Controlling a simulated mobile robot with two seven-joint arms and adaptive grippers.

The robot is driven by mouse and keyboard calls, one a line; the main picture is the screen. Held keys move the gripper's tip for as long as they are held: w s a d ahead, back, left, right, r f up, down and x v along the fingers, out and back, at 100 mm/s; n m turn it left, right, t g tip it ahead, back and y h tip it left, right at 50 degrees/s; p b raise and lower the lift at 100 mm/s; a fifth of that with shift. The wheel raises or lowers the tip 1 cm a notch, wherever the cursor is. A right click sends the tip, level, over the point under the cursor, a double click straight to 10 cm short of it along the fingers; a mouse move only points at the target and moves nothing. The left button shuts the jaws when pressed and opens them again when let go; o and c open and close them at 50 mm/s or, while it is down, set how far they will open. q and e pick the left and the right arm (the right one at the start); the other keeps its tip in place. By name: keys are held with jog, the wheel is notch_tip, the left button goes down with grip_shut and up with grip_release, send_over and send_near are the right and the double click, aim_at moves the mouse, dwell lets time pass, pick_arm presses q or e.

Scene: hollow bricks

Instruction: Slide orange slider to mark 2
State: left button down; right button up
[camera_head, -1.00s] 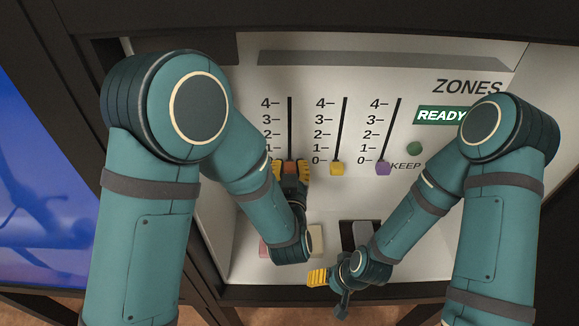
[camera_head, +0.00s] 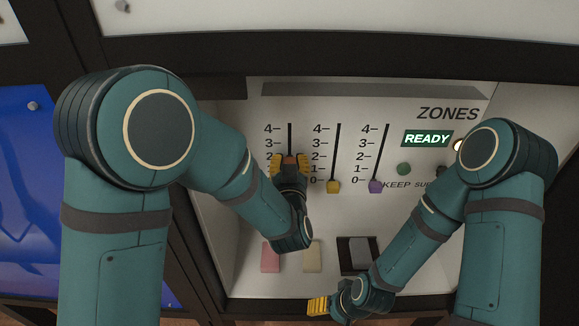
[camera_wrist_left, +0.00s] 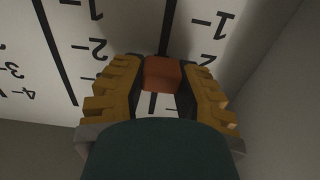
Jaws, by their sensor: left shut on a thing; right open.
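The orange slider (camera_head: 289,159) sits on the leftmost slot of the white panel, held between the yellow fingers of my left gripper (camera_head: 289,165). In the head view it is about level with mark 2 (camera_head: 269,156), partly hidden by the fingers. In the left wrist view the orange slider (camera_wrist_left: 161,74) shows between the two fingers of my left gripper (camera_wrist_left: 158,80), with upside-down numbers around it. The exact alignment is hard to tell. My right gripper (camera_head: 319,306) is open and empty below the panel's front, away from the sliders.
The yellow slider (camera_head: 333,186) and purple slider (camera_head: 375,186) sit near mark 0 on their slots. A lit green READY sign (camera_head: 427,138) is at right. A pink block (camera_head: 270,257), a beige block (camera_head: 312,257) and a grey switch (camera_head: 360,252) lie below.

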pick_arm(q)
jog(key=shift+w, duration=0.1)
jog(key=c, duration=0.6)
grip_release()
jog(key=s, duration=1.2)
jog(key=shift+f, duration=0.1)
